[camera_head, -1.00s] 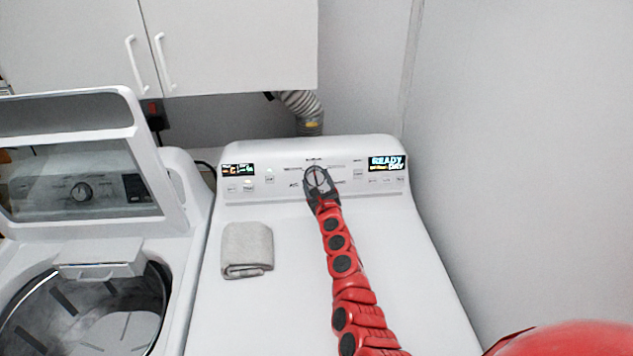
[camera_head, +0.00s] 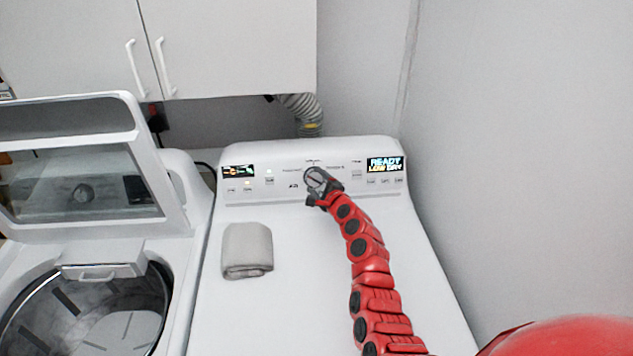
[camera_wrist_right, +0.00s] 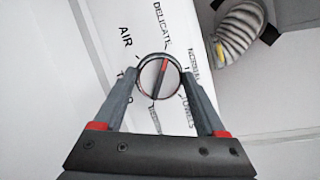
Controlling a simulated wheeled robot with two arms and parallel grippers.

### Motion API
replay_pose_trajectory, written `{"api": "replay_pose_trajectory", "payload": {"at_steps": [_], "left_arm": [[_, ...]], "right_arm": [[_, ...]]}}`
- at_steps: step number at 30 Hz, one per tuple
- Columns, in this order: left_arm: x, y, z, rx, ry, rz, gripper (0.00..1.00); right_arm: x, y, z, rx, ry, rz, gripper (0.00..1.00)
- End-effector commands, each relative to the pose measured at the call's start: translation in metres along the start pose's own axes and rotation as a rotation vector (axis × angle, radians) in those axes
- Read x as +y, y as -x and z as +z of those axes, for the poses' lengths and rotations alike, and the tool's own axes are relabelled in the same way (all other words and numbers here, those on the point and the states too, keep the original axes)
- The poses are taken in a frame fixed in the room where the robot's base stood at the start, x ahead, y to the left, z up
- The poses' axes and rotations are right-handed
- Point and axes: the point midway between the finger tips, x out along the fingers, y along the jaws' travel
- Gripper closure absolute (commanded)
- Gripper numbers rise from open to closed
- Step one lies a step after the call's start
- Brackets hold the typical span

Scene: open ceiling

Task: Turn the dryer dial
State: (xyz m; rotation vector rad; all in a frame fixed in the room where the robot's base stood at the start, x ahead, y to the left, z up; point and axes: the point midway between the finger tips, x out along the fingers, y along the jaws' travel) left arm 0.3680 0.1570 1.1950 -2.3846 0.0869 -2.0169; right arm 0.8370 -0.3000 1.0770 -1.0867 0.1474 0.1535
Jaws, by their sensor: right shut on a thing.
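The dryer (camera_head: 300,320) is white, with a control panel along its back. The dial (camera_head: 316,177) is a round knob in the middle of that panel. My right gripper (camera_head: 321,182) is at the panel, shut on the dial. In the right wrist view the dial (camera_wrist_right: 160,77) sits between the two fingertips of my right gripper (camera_wrist_right: 161,85), a red pointer line across its face. Printed labels such as AIR and DELICATE ring it. My left gripper is not in view.
A folded grey cloth (camera_head: 247,250) lies on the dryer top, left of my arm. A washer (camera_head: 185,215) with its lid (camera_head: 150,150) raised stands at the left. Cabinets (camera_head: 230,45) hang above, and a wall (camera_head: 530,150) is close on the right.

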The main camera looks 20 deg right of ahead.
Motion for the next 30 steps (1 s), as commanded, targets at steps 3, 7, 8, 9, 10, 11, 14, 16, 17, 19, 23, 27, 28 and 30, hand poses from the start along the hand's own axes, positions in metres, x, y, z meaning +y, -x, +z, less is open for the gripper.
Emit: {"api": "replay_pose_trajectory", "payload": {"at_steps": [3, 7, 8, 9, 10, 11, 14, 16, 17, 19, 23, 27, 28, 30], "left_arm": [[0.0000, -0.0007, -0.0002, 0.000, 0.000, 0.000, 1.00], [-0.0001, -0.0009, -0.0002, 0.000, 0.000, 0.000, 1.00], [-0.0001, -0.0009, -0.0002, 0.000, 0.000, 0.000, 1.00], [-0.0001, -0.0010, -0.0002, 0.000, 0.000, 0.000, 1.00], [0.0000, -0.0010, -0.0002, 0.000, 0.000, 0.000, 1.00], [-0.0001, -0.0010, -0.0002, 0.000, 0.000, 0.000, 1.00], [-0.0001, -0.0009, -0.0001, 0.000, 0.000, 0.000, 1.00], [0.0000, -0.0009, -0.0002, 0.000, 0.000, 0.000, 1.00], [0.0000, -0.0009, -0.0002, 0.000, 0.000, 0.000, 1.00], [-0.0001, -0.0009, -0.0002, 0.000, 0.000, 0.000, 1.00], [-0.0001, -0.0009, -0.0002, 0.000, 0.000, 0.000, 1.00], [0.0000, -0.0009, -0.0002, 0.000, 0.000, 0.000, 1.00], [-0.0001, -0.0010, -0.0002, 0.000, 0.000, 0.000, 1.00], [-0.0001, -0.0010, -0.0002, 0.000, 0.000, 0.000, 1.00]], "right_arm": [[0.0008, 0.0000, -0.0003, 0.000, 0.035, 0.015, 0.82], [0.0013, 0.0000, -0.0002, -0.001, 0.054, 0.024, 0.82], [0.0015, -0.0001, -0.0001, -0.001, 0.057, 0.026, 0.82], [0.0015, -0.0001, -0.0001, -0.001, 0.059, 0.027, 0.82], [0.0016, -0.0001, -0.0001, -0.001, 0.061, 0.027, 0.82], [0.0016, -0.0001, -0.0002, -0.001, 0.062, 0.028, 0.82], [0.0017, -0.0001, -0.0001, -0.001, 0.063, 0.028, 0.82], [0.0018, -0.0001, -0.0001, -0.001, 0.063, 0.028, 0.82], [0.0018, -0.0001, -0.0001, -0.001, 0.063, 0.028, 0.82], [0.0017, -0.0001, -0.0001, -0.001, 0.063, 0.028, 0.82], [0.0017, -0.0001, -0.0001, -0.001, 0.063, 0.028, 0.14], [0.0010, -0.0001, 0.0000, -0.001, 0.063, 0.026, 0.00], [0.0009, -0.0001, 0.0000, -0.001, 0.063, 0.026, 0.00], [0.0007, -0.0001, 0.0000, -0.001, 0.063, 0.026, 0.00]]}}
